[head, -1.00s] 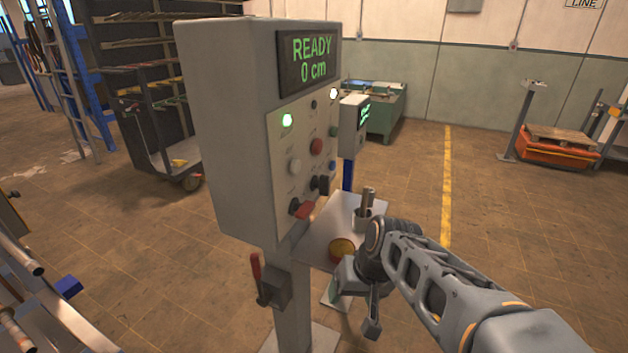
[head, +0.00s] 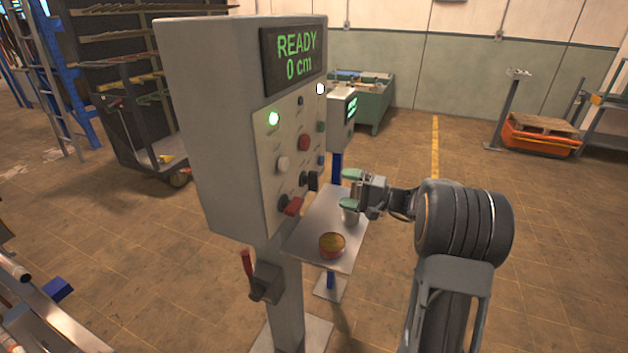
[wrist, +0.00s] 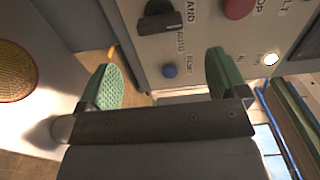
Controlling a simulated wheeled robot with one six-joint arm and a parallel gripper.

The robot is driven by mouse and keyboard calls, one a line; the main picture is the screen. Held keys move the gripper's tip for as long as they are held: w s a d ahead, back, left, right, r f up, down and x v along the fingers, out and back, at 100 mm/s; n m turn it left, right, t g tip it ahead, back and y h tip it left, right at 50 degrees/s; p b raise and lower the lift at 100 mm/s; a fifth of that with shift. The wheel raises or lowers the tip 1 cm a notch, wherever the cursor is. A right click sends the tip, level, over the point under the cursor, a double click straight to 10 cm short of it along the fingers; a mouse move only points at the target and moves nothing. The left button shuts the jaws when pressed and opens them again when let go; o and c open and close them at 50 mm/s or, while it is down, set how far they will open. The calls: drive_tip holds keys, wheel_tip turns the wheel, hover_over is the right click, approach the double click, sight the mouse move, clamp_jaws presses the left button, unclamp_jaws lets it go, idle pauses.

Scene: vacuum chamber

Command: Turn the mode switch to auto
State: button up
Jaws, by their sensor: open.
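The grey control box (head: 205,130) stands on a post at the middle left, its display reading READY 0 cm. The mode switch is a black knob (wrist: 160,18) at the top of the wrist view, with HAND and AUTO lettering beside it. It also shows small on the panel in the head view (head: 312,181). My gripper (head: 348,191) is open and empty, to the right of the panel and apart from it. In the wrist view its green-padded fingers (wrist: 165,80) are spread wide, with the switch beyond them, above the gap.
A blue button (wrist: 170,71) and a red button (wrist: 237,9) are near the switch. A red-handled switch (head: 291,206) sits low on the panel. Below my gripper is a small shelf (head: 312,225) with a round tin (head: 332,245). A second display post (head: 341,112) stands behind.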

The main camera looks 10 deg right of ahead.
sight(314, 191)
drive_tip(key=p+x, duration=0.2)
drive_tip(key=x, duration=0.8)
drive_tip(key=shift+a, duration=0.1)
drive_tip(key=shift+c, duration=0.2)
drive_tip(key=c, duration=0.9)
